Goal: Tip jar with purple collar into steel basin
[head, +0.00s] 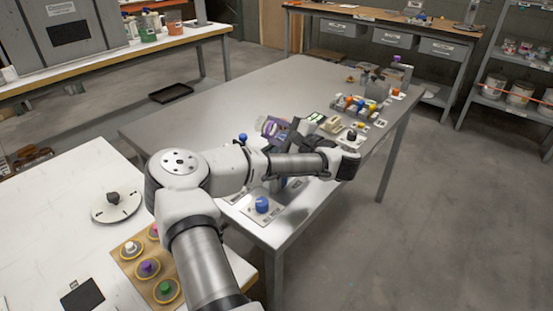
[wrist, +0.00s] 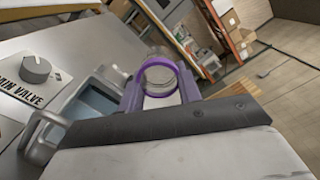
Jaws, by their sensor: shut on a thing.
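The jar with the purple collar (wrist: 166,66) is in front of my gripper (wrist: 162,101) in the wrist view. Its round mouth faces the camera and pale material shows inside. My gripper is shut on it; the fingertips are mostly hidden. A grey metal basin with a bluish inside (wrist: 96,103) lies just left of the jar and below it. In the head view, purple of the jar (head: 276,128) shows beside my dark gripper (head: 292,136) over the long grey table. My arm hides the basin there.
A grey knob (wrist: 36,70) on a plate lettered "AIN VALVE" is left of the basin. A blue knob (head: 262,204) sits at the table's near end. Small coloured items (head: 360,106) stand farther along the grey table (head: 215,105). Its left part is clear.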

